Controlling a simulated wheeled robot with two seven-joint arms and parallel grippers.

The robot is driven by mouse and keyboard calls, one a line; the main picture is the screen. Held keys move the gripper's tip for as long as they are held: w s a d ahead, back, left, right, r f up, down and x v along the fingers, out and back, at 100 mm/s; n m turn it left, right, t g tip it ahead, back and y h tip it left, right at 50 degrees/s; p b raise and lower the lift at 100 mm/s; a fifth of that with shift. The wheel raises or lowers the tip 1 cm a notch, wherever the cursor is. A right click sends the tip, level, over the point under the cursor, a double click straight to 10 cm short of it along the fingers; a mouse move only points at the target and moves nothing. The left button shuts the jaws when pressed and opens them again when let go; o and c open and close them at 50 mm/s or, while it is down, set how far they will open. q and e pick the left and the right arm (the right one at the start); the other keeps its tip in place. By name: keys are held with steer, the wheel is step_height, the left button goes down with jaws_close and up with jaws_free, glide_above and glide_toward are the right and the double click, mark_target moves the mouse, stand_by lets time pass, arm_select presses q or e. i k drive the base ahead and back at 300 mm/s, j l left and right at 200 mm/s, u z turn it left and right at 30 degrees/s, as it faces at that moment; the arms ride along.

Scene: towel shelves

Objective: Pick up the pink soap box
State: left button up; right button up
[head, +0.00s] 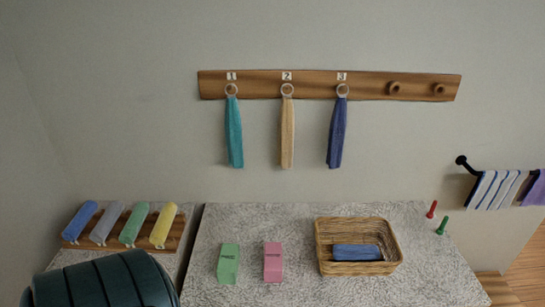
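The pink soap box (273,262) stands on the speckled grey counter (300,225), in the lower middle of the head view. A green box (229,263) of similar shape stands just left of it, with a small gap between them. A wicker basket (390,225) is to the right of the pink box, apart from it. Neither of my grippers is in view, and nothing touches the pink box.
The basket holds a folded blue cloth (357,252). A red peg (432,209) and a green peg (442,226) stand at the right. A wooden rack (182,237) with several rolled towels is left. Three towels hang from a wall board (370,95). A dark ribbed object (105,282) fills the lower left.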

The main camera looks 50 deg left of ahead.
mark_target(274, 270)
steer(key=u, duration=1.65)
steer(key=i+l, duration=0.2)
steer(key=i, duration=0.25)
